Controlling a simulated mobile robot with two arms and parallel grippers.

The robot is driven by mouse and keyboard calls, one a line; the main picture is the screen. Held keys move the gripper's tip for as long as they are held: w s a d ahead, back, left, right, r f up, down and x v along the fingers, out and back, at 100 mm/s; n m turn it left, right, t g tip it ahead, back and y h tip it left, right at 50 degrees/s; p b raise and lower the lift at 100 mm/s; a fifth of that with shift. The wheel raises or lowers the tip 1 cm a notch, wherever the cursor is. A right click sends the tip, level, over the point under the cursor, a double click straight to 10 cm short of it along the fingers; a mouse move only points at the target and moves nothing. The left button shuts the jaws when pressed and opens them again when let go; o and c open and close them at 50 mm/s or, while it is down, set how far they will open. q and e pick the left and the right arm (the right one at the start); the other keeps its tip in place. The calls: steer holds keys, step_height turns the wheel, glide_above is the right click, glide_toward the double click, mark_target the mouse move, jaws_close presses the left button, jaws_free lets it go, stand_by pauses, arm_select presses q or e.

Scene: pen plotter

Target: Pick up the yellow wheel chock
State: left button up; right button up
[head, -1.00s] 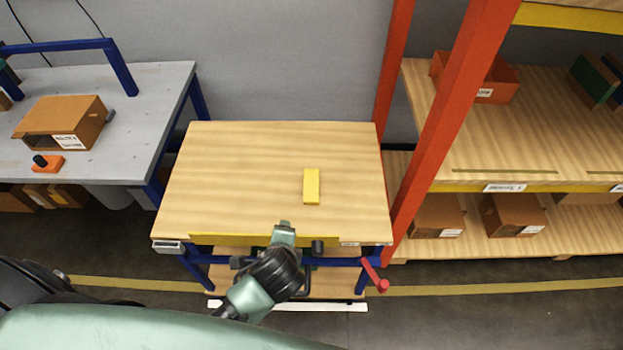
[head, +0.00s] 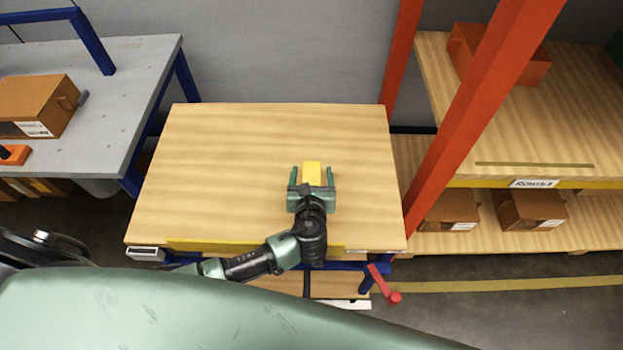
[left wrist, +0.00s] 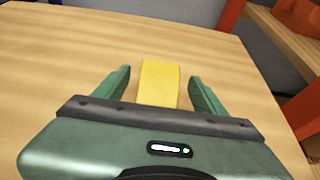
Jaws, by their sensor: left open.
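The yellow wheel chock (head: 312,173) is a plain oblong block on the wooden tabletop (head: 230,160). In the head view its near part is hidden by my left gripper (head: 312,172). That gripper is open, with one finger on each side of the chock. In the left wrist view the chock (left wrist: 159,84) lies between the two green fingers of the gripper (left wrist: 160,85), with a gap on both sides. Its near end is hidden behind the gripper body. My right gripper is not in view.
The rest of the tabletop is clear. An orange rack post (head: 490,110) stands close to the table's right side, by shelves with boxes (head: 531,209). A grey bench (head: 120,85) with a brown box (head: 38,105) stands on the left. A red crank handle (head: 383,285) sticks out at the front right.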

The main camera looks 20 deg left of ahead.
mark_target(312, 166)
arm_select(q)
steer(key=x, duration=0.3)
steer(key=shift+f, duration=0.1)
steer(key=shift+w+a+f, duration=0.15)
steer(key=shift+w+f, duration=0.1)
steer(key=shift+w, duration=0.2)
steer(key=c, duration=1.4)
jaws_close()
steer(key=shift+r, duration=0.1)
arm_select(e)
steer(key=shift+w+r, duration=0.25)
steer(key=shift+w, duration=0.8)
arm_select(q)
steer(key=shift+r, duration=0.1)
